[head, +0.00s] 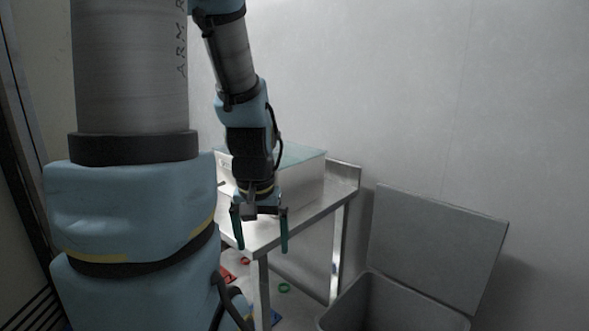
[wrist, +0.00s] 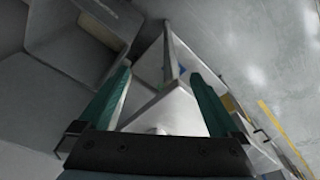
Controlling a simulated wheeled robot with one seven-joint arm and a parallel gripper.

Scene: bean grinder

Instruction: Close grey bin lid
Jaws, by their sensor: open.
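The grey bin (head: 390,305) stands on the floor at the lower right of the head view, cut off by the frame's bottom edge. Its grey lid (head: 437,248) is open, standing up and tilted back near the wall. My gripper (head: 260,236) is open and empty, pointing down in front of the metal table, to the left of the bin and apart from it. In the wrist view my gripper (wrist: 160,95) shows its two green fingers spread wide. A grey box shape that looks like the bin (wrist: 75,48) is at the upper left there.
A metal table (head: 330,196) with a raised back edge stands left of the bin, bearing a pale box (head: 300,180) with a glassy top. Small coloured items, including a green ring (head: 284,288), lie on the floor below. The wall rises close behind the lid.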

